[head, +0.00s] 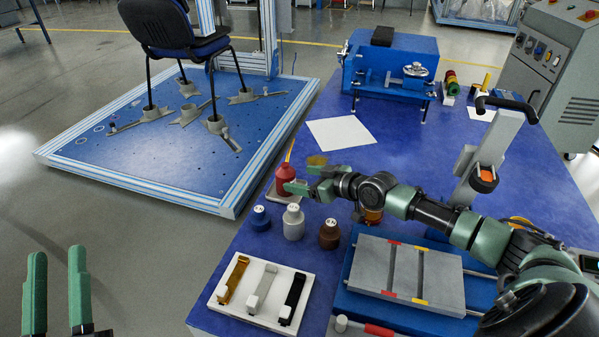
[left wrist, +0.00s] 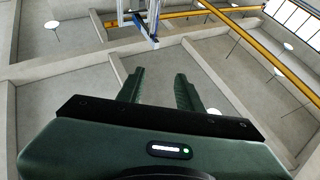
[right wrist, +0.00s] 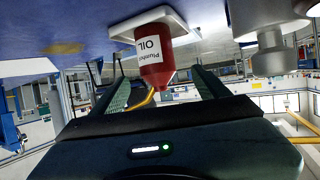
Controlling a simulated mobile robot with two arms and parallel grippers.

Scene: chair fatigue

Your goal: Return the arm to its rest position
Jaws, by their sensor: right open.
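My right gripper (head: 302,177) is open, at the end of the right arm reaching over the blue table, close to a red oil bottle (head: 285,177). In the right wrist view the bottle (right wrist: 155,55) appears upside down, with its "OIL" label showing, between and beyond the open fingers. I cannot tell if the fingers touch it. The bottle stands on a small white base (right wrist: 178,20). My left gripper (head: 56,258) is open and empty at the lower left, over the floor.
Blue, white and brown weights (head: 293,222) stand near the bottle. A white tray (head: 232,310) with three hooks and a grey plate fixture (head: 405,275) lie in front. A chair (head: 185,40) stands on a blue platform (head: 110,165). A white sheet (head: 340,132) lies behind.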

